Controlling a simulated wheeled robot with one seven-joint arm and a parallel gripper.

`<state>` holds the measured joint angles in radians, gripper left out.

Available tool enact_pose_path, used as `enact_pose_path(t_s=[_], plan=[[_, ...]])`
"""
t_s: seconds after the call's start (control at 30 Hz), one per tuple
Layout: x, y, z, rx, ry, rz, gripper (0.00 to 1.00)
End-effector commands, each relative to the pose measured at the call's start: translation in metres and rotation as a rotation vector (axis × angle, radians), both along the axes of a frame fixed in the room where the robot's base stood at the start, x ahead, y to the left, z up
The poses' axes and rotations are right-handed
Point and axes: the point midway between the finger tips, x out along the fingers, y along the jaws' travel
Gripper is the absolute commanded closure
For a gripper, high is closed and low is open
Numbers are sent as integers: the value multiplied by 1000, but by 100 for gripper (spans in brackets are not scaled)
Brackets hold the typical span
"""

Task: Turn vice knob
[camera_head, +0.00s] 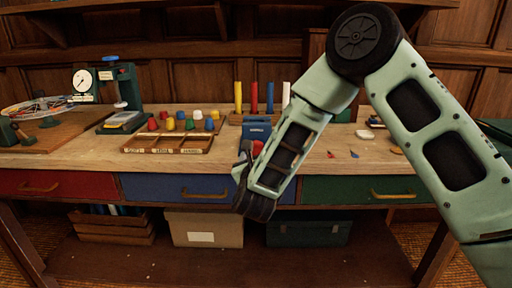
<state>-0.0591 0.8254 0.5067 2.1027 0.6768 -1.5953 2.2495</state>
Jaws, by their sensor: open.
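A blue vice (257,130) stands on the wooden workbench near its front edge, at the middle of the view. A small red part, which looks like its knob (257,148), shows at its lower front, partly hidden by my forearm. My gripper (243,162) is just in front of the vice, at the left of my forearm, and points toward it. The gripper is open. Most of it is hidden behind my wrist and forearm, so I cannot tell whether its fingers are around or beside the knob, or touching it.
A dial gauge press (118,92) is at the left. Small flat pieces (365,134) lie to the right. Drawers (178,188) line the bench front.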

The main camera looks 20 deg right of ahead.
Motion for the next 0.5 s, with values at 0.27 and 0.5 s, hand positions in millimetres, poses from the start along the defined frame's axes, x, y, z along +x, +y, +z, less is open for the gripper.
enact_pose_path(t_s=[0.27, 0.5], plan=[[27, -9, 0, 1, 0, 0, 36], [30, -9, 0, 0, 1, 2, 36]])
